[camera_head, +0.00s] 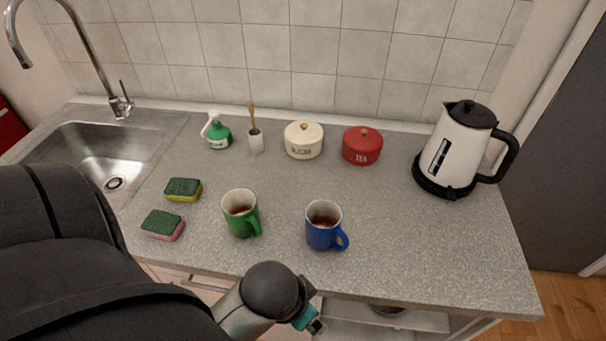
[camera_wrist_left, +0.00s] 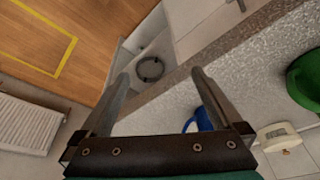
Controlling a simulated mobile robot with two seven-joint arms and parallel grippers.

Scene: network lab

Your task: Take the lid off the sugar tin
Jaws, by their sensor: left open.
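The sugar tin (camera_head: 303,148) is cream, lettered, and stands upright at the back of the counter against the tiled wall. Its cream lid (camera_head: 292,133) with a small brown knob sits on top. In the left wrist view a cream shape that looks like the tin (camera_wrist_left: 278,140) shows at the lower right. My left gripper (camera_head: 312,322) is low at the counter's front edge, well short of the tin. In the left wrist view its two fingers (camera_wrist_left: 161,75) are spread apart with nothing between them. My right gripper is not in view.
A red tea tin (camera_head: 362,147) stands just right of the sugar tin. A brush cup (camera_head: 256,143) and green spray bottle (camera_head: 218,134) are left. Green (camera_head: 240,216) and blue (camera_head: 322,228) mugs stand in front. A kettle (camera_head: 460,150) is at right, sponges (camera_head: 183,189) at left.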

